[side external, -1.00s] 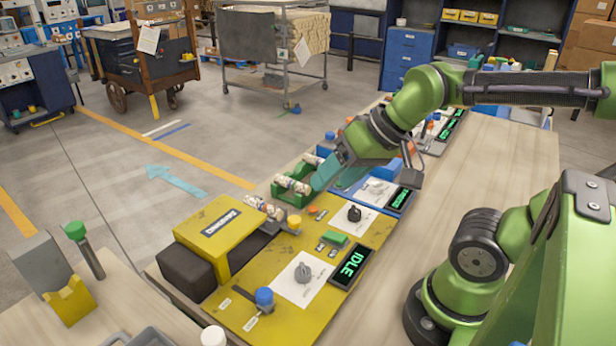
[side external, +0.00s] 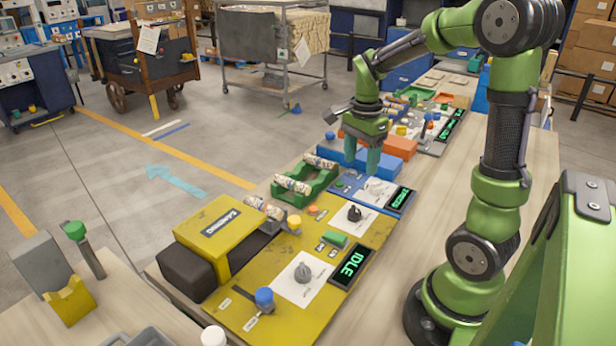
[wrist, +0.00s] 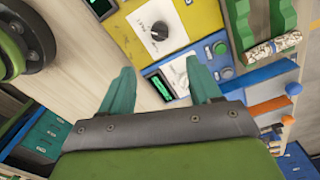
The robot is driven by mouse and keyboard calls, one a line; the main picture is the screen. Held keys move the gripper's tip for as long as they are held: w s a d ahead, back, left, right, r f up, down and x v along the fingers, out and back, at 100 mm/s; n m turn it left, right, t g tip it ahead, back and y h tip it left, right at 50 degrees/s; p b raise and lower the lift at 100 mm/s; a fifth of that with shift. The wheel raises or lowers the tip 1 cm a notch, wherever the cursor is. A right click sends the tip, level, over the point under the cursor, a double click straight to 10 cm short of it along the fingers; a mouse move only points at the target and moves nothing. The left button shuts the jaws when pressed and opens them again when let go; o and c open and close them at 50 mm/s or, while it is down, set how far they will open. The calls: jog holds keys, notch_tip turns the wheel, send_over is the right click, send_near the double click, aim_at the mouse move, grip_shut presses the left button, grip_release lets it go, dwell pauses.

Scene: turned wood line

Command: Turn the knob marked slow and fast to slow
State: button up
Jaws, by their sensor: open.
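In the side view, a grey knob (side external: 303,271) and a black knob (side external: 354,213) sit on white plates on the yellow panel (side external: 240,318). Another grey knob (side external: 375,186) sits on a white plate on the blue panel behind. The plate lettering is too small for me to tell which knob is marked slow and fast. My gripper (side external: 362,168) is open and empty, fingers pointing down, above the blue panel near its knob. The black knob (wrist: 160,31) shows beyond the fingers.
A green rack (side external: 318,182) with patterned rolls stands left of the blue panel. Orange and blue blocks (side external: 398,145) stand behind my gripper. Bare wood (side external: 400,262) lies on the right.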

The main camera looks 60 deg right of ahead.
aim_at(356, 208)
notch_tip(356, 208, down, 15)
jog(key=shift+r, duration=0.15)
jog(key=shift+c, duration=0.4)
jog(key=c, duration=1)
